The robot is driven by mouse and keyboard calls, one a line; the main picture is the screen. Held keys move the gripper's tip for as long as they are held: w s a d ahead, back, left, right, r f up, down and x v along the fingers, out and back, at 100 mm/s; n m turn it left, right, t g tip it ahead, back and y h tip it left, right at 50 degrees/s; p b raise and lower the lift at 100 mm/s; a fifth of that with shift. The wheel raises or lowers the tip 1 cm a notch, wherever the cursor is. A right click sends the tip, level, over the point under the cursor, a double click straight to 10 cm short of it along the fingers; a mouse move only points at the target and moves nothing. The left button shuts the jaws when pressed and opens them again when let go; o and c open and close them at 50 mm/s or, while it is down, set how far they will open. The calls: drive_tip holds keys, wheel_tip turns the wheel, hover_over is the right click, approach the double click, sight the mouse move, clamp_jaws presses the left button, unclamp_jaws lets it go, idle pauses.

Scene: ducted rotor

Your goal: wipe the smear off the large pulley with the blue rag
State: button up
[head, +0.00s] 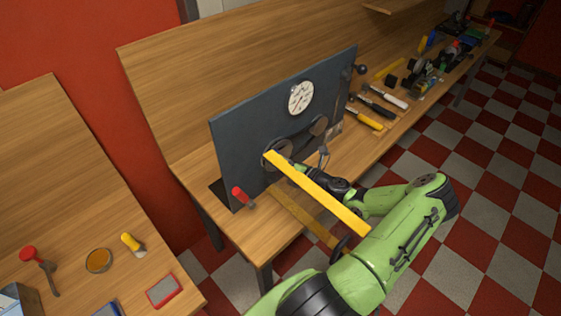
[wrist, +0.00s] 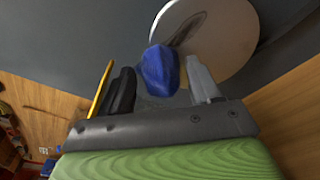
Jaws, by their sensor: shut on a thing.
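The large pulley (wrist: 228,50) is a pale disc on the dark upright panel in the wrist view. A dark streak (wrist: 186,27), which looks like the smear, lies on its face just above the rag. The blue rag (wrist: 161,72) is bunched between the fingers of my gripper (wrist: 160,80), shut on it. The rag overlaps the pulley's lower left edge in the picture; I cannot tell whether they touch. In the head view the large pulley (head: 276,148) is partly covered by the yellow bar, and the rag cannot be made out.
A long yellow bar (head: 320,195) juts out from near the panel, close beside my gripper. A smaller pulley (head: 318,125) and a gauge (head: 301,97) are on the panel (head: 240,140).

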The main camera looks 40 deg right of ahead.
sight(285, 145)
drive_tip(key=shift+d, duration=0.15)
drive_tip(key=shift+w+d, duration=0.1)
drive_tip(key=shift+d, duration=3.55)
drive_tip(key=shift+a+r+p, duration=0.15)
drive_tip(key=shift+a+p, duration=0.35)
drive_tip(key=shift+p, duration=0.15)
drive_tip(key=shift+a+p, duration=1.75)
drive_tip(key=shift+a, duration=1.55)
drive_tip(key=s, duration=0.6)
drive_tip(key=shift+p, duration=0.4)
drive_tip(key=shift+d, duration=0.1)
